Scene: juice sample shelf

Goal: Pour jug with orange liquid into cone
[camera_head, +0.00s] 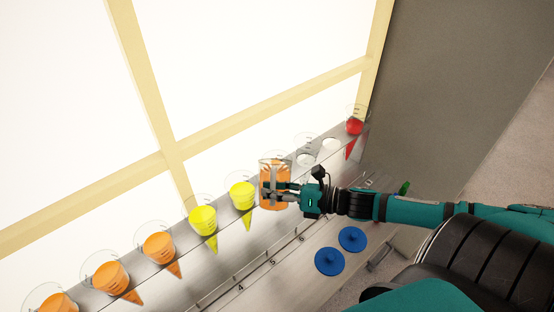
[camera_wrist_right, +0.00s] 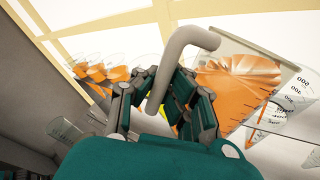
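In the head view, a clear jug with orange liquid (camera_head: 267,170) is at my right gripper (camera_head: 274,191), in front of the cone row. In the right wrist view, the jug (camera_wrist_right: 240,85) shows its grey handle (camera_wrist_right: 183,50) running down between the fingers of my right gripper (camera_wrist_right: 160,110), which look closed on it. The exact finger contact is partly hidden. Clear cones with no coloured liquid (camera_head: 305,157) stand just right of the jug. Orange-filled cones (camera_head: 110,277) and yellow-filled cones (camera_head: 203,218) are to its left. My left gripper is not in view.
A red-filled cone (camera_head: 354,127) stands at the right end of the row. A window frame (camera_head: 165,160) is behind the cones, and a grey wall (camera_head: 440,90) is at right.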

